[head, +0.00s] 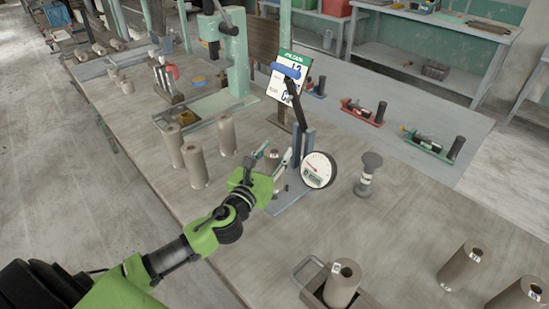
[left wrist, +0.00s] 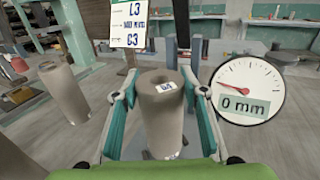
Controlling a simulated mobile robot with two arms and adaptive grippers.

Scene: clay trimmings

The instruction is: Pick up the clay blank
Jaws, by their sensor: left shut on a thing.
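My left gripper (head: 270,170) reaches from the left to the gauge stand. The left wrist view shows its teal fingers (left wrist: 162,112) closed on both sides of a grey cylindrical clay blank (left wrist: 160,125). The blank is upright, has a hole in its top and carries a small white label whose text is too small to read. My right gripper is not in view.
The dial gauge (head: 319,170), reading 0 mm in the left wrist view (left wrist: 247,90), is close to the right of my gripper. Several other blanks stand on the bench, including one at left (head: 195,166) and one in a metal tray (head: 342,284). A sign (head: 288,77) rises behind.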

